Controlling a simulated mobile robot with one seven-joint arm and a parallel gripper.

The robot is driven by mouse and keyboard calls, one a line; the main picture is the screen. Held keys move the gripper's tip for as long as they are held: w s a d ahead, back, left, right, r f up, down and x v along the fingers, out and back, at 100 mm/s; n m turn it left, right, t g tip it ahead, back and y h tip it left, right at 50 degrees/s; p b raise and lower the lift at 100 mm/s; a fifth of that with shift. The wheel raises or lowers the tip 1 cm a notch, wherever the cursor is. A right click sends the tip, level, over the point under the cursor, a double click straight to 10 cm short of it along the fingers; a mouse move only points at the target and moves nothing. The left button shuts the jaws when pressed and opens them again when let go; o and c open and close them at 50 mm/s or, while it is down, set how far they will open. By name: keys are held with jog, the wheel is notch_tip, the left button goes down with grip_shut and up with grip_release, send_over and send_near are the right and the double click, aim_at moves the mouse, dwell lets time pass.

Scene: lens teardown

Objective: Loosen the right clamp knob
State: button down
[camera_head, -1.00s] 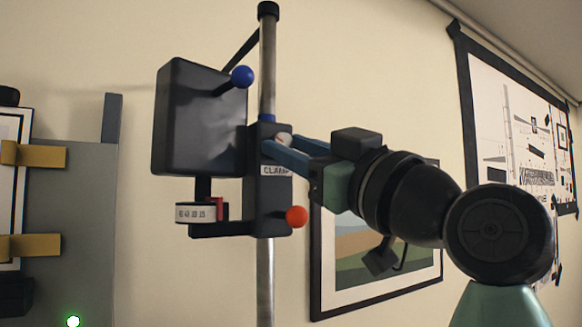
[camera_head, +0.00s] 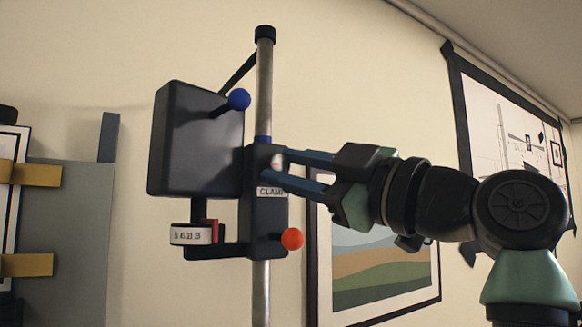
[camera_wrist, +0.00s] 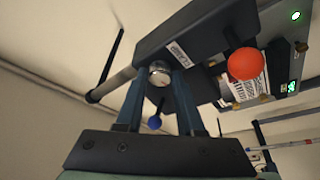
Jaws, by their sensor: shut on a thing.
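The black clamp block (camera_head: 265,222) with its "CLAMP" label sits on the upright metal pole. The clamp knob (camera_wrist: 159,73) is a small silver round knob on the block's right side in the head view, and shows between my fingers in the wrist view. My gripper (camera_head: 275,166) reaches in from the right, with its two blue fingers either side of the knob. It is shut on the knob, which is partly hidden by the fingers in the head view.
An orange ball knob (camera_head: 292,238) sticks out below my fingers. A blue ball knob (camera_head: 239,99) stands by the dark box (camera_head: 193,142) at upper left. A white numbered dial (camera_head: 190,235) is at lower left. A framed picture (camera_head: 385,265) hangs behind my arm.

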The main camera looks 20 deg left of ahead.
jog(key=c, duration=0.5)
grip_release()
jog(key=shift+s+d+f+b, duration=0.2)
jog(key=shift+d+b, duration=0.1)
jog(key=shift+d, duration=0.15)
jog(key=b+v, duration=0.4)
jog(key=v, duration=0.8)
jog(key=shift+r, duration=0.15)
